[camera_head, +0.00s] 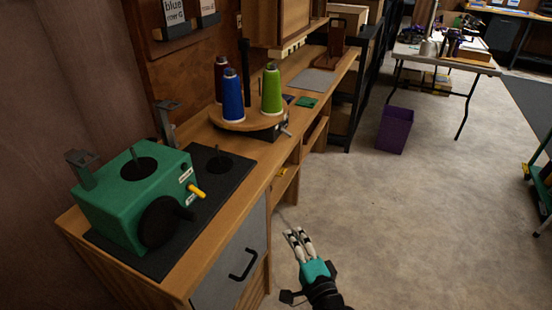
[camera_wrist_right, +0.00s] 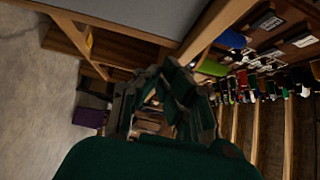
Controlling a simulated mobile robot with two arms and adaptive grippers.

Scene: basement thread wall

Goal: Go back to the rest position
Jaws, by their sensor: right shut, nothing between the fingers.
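My right gripper (camera_head: 298,243) is shut and empty. In the head view it is low in the middle, in front of the workbench (camera_head: 262,175), over the floor beside the grey cabinet door (camera_head: 232,268). It also shows in the right wrist view (camera_wrist_right: 168,85), with the bench underside and shelves close by. My left gripper is not in view.
On the bench stand a green winding machine (camera_head: 130,195) on a black mat, and blue (camera_head: 232,97), green (camera_head: 271,90) and dark red (camera_head: 220,75) thread cones on a round stand. A purple bin (camera_head: 395,130) is on the floor.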

